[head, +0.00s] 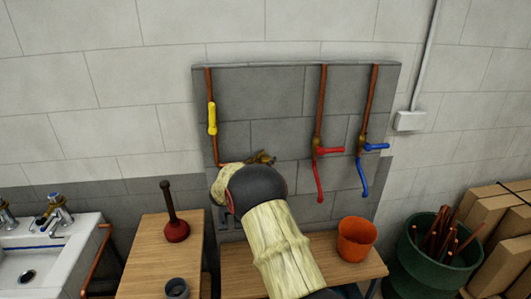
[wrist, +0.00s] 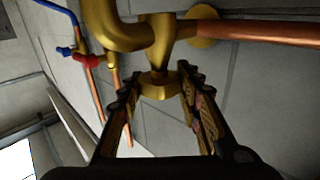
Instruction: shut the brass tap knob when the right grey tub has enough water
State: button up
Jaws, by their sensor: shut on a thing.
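The brass tap (head: 262,157) sits at the foot of the left copper pipe and is partly hidden behind my arm. In the wrist view the brass tap knob (wrist: 160,85) is between the two fingers of my gripper (wrist: 160,95), which is shut on it. In the head view my arm hides the gripper's fingertips. No second grey tub shows; the area under the tap is hidden by my arm. No water stream or water level can be seen.
Red (head: 329,150) and blue (head: 375,146) taps are right of my arm. An orange pot (head: 357,240) stands on the bench, a plunger (head: 176,230) on the left table. A green bin (head: 434,258) is far right.

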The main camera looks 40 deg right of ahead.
jog(key=shift+m+g+p, duration=0.75)
jog(key=shift+m+g, duration=0.05)
jog(key=shift+g, duration=0.4)
jog(key=shift+g+h, duration=0.3)
jog(key=shift+g, duration=0.1)
jog(key=o, duration=1.1)
jog(key=shift+o, duration=0.4)
jog(key=s+a, duration=0.1)
jog(key=a, duration=1.1)
jog(key=shift+m, duration=0.3)
